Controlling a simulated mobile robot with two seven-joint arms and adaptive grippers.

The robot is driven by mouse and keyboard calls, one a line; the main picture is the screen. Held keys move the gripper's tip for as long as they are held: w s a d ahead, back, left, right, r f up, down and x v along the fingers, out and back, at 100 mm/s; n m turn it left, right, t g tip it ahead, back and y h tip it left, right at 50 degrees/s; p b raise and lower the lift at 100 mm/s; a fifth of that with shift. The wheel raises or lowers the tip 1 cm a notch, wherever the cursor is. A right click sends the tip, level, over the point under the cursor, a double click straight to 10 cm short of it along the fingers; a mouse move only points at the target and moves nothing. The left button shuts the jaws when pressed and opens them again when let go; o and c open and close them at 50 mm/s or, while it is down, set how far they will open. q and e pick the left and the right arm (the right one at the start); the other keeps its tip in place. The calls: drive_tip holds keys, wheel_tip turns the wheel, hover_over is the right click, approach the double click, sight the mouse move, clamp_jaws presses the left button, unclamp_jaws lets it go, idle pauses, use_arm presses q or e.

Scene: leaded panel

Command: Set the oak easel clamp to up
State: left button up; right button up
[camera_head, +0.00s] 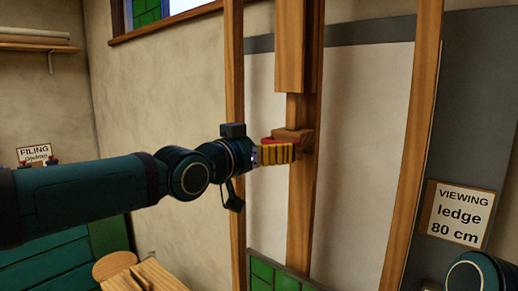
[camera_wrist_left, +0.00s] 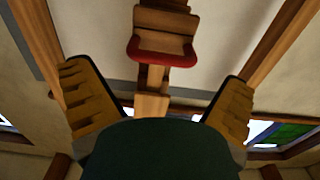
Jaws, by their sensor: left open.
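The oak easel (camera_head: 300,225) stands in front of me, with a central wooden mast between two side posts. The clamp, a wooden block with a red lip (camera_head: 292,135), sits on the mast below a thicker wooden section. In the left wrist view the clamp's red lip (camera_wrist_left: 162,50) is ahead, between the directions of the two fingers. My left gripper (camera_head: 278,153) is at the clamp's height, its ridged yellow fingers overlapping it in the head view. In the left wrist view the left gripper (camera_wrist_left: 157,73) is open with nothing between the fingers. Contact cannot be told. My right gripper is out of view.
A green leaded panel (camera_head: 277,277) stands low at the easel's foot. A sign reading "VIEWING ledge 80 cm" (camera_head: 458,215) is at the right. A wooden stool or table (camera_head: 150,275) is low at left, and a shelf (camera_head: 40,47) is on the left wall.

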use_arm(q)
drive_tip(key=shift+v, duration=0.85)
drive_tip(key=w+a+f+n+g+y+b, duration=0.1)
drive_tip(key=w+a+f+n, duration=0.1)
drive_tip(key=f, duration=0.9)
drive_tip(key=w+a+f+n+g+b, duration=0.1)
drive_tip(key=w+f+n, duration=0.1)
drive_tip(key=f, duration=0.8)
drive_tip(key=s+f+n+g+y+b, duration=0.1)
drive_tip(key=s+f+g, duration=0.1)
drive_tip(key=f, duration=1)
drive_tip(key=s+f+n+g+y+b, duration=0.1)
drive_tip(key=s+f+n+g, duration=0.1)
drive_tip(key=f, duration=0.9)
drive_tip(key=s+a+f+n+g+y+b, duration=0.1)
drive_tip(key=s+a+f+g+y, duration=0.1)
drive_tip(key=s+f, duration=0.8)
drive_tip(key=s+a+f+n+g+y+b, duration=0.1)
drive_tip(key=s+f+g, duration=0.3)
drive_tip(key=s+f, duration=0.6)
wheel_tip(320, 180, down, 7)
drive_tip(key=shift+s+a+f+g+y+b, duration=0.1)
drive_tip(key=shift+s+a+g+y+b, duration=0.25)
drive_tip(key=shift+a+b, duration=0.2)
